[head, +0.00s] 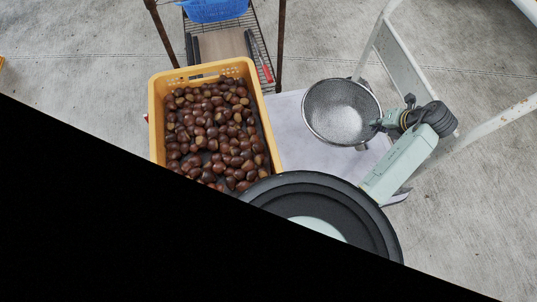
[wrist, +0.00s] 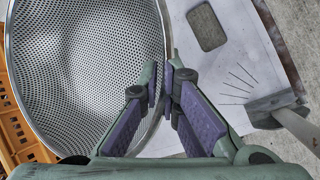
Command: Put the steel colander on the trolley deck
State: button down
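The steel colander (head: 335,115) is a round mesh bowl with its open side facing up, over the pale flat surface (head: 296,140) in the head view. It fills the left of the wrist view (wrist: 85,70). My gripper (head: 383,124) is at its right rim. In the wrist view, my gripper's purple-padded fingers (wrist: 163,80) are close together, one on each side of the rim. The colander seems held above the surface; the gap beneath is hard to judge. Which surface is the trolley deck is not certain; a wire-mesh deck (head: 262,48) between brown posts shows at the top.
A yellow crate (head: 158,112) full of chestnuts stands left of the colander. A blue basket (head: 213,10), a board (head: 222,46) and a red-handled tool (head: 262,62) are on the wire deck. A pale metal frame (head: 400,55) stands right.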

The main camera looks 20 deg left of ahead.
jog(key=s+f, duration=0.1)
jog(key=f, duration=0.5)
jog(key=s+a+f, duration=0.1)
jog(key=s+f, duration=0.1)
jog(key=f, duration=0.4)
jog(key=s+f, duration=0.2)
jog(key=f, duration=0.4)
jog(key=shift+s+a+f+b, duration=0.2)
jog(key=shift+a+f+b, duration=0.15)
jog(key=shift+f, duration=0.1)
jog(key=shift+f, duration=0.1)
jog(key=c, duration=1.8)
grip_release()
